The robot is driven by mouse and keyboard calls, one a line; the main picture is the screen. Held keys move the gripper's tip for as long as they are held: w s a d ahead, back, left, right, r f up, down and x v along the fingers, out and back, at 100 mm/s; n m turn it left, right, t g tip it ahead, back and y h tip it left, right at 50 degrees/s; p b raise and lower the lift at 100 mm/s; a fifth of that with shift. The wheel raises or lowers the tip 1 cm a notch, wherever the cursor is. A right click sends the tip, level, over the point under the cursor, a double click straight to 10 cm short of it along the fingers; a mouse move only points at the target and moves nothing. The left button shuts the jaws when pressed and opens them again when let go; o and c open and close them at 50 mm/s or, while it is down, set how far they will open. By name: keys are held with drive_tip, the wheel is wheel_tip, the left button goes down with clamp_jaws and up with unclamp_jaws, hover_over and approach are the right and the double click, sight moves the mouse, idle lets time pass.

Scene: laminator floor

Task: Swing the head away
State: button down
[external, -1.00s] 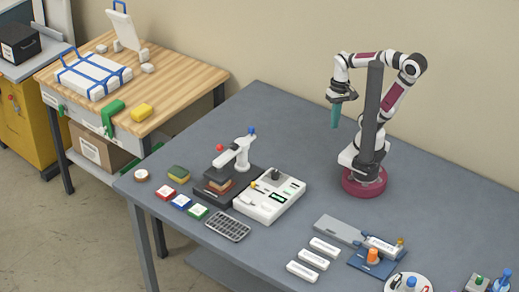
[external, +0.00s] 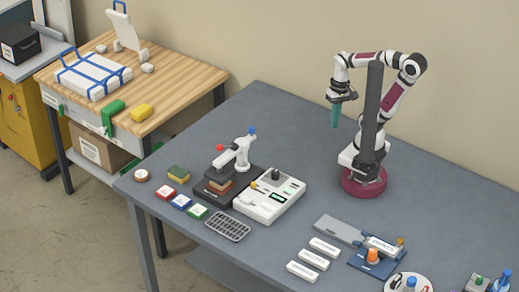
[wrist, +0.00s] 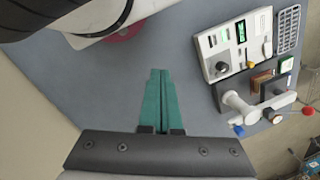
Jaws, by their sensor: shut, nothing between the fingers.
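The head is most likely the white swing arm (external: 234,154) on the dark base, with a red knob (external: 219,147) at its left end and a blue knob (external: 252,132) on top of its post. In the wrist view the white arm (wrist: 262,108) shows at the right, above the dark base and a brown block. My gripper (external: 335,122) has teal fingers pointing down, well above the table and to the right of the head. In the wrist view my gripper (wrist: 161,72) has its fingers together, empty and apart from everything.
A white control unit (external: 270,197) with knobs and a green display stands right beside the dark base. Coloured blocks (external: 181,201) and a dark grid tray (external: 227,226) lie in front. White bars (external: 313,259) lie at the front right. The table between my base and the unit is clear.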

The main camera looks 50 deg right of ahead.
sight(251, 127)
idle(0.3)
